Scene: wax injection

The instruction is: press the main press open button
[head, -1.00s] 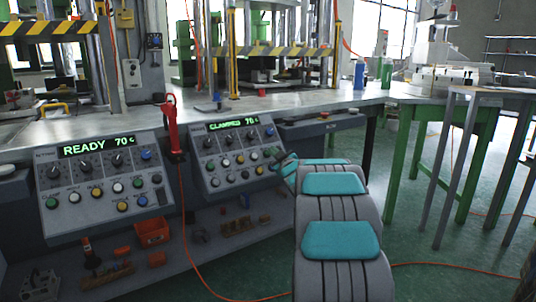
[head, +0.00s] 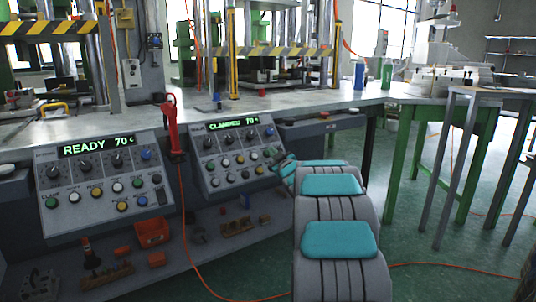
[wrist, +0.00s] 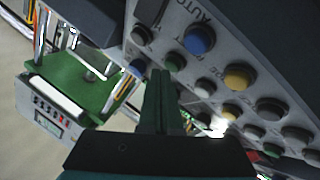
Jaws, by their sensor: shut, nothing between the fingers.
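Two grey control panels with buttons and knobs stand under the bench edge. The left panel (head: 105,186) shows "READY" and the right panel (head: 236,160) shows a green "CLAMPED" text. My gripper (head: 279,164) is at the right end of the right panel. In the wrist view, my gripper (wrist: 166,75) is shut and empty, its tips close to a green button (wrist: 175,62). A blue button (wrist: 200,40) and a yellow button (wrist: 238,77) are to its right. I cannot read which button opens the main press, nor tell whether the tips touch the panel.
A red handheld tool (head: 173,130) with an orange cable hangs between the panels. Orange bins (head: 152,232) are on the shelf below. Blue and green bottles (head: 386,74) stand on the bench. A green-legged table (head: 396,160) is at the right.

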